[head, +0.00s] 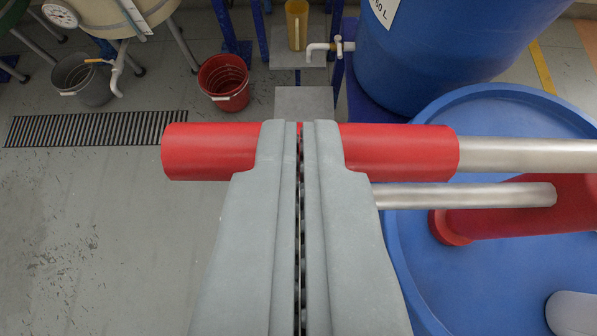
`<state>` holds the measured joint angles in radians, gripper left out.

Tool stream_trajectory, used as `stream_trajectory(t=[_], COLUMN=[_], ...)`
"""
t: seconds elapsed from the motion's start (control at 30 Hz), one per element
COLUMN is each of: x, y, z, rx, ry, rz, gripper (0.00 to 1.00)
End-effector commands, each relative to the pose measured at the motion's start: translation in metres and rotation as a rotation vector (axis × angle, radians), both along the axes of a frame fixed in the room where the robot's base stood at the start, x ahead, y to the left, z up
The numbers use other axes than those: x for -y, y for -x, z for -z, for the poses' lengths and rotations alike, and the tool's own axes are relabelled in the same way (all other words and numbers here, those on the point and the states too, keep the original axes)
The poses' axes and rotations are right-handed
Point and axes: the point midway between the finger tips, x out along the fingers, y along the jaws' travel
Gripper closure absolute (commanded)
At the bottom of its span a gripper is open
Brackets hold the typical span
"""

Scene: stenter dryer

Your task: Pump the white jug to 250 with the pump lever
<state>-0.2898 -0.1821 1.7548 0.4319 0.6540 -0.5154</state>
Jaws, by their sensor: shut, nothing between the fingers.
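The pump lever has a red grip (400,152) on a metal rod that runs off to the right. My gripper (300,128) is shut and empty. Its fingertips lie across the middle of the red grip in the picture and hide that part. I cannot tell whether they touch it. A second metal rod (465,195) lies below the lever, by a red pump body (515,205) over a blue drum top (410,260). I cannot make out the white jug. A pale grey-white piece (573,313) is cut off at the lower right, and I cannot tell what it is.
A yellow jug (297,25) stands near a white tap (325,48) at the top. A big blue barrel (450,50) stands at upper right. A red bucket (224,83) and a grey bucket (82,80) stand by a floor grate (95,128).

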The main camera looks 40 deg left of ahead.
Motion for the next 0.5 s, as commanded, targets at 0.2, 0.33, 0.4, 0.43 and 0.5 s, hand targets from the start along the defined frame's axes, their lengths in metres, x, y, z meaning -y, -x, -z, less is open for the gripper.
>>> stream_trajectory(t=[0.2, 0.33, 0.4, 0.43, 0.5], x=[-0.001, -0.002, -0.002, -0.002, -0.002], y=[0.000, 0.000, -0.001, -0.001, -0.001], z=[0.012, 0.015, 0.016, 0.016, 0.017], rx=[0.012, 0.010, 0.008, 0.008, 0.007], ry=[0.030, 0.033, 0.033, 0.033, 0.033], rz=[0.000, -0.001, -0.001, -0.001, -0.002], gripper=[1.00, 1.00, 1.00, 1.00, 1.00])
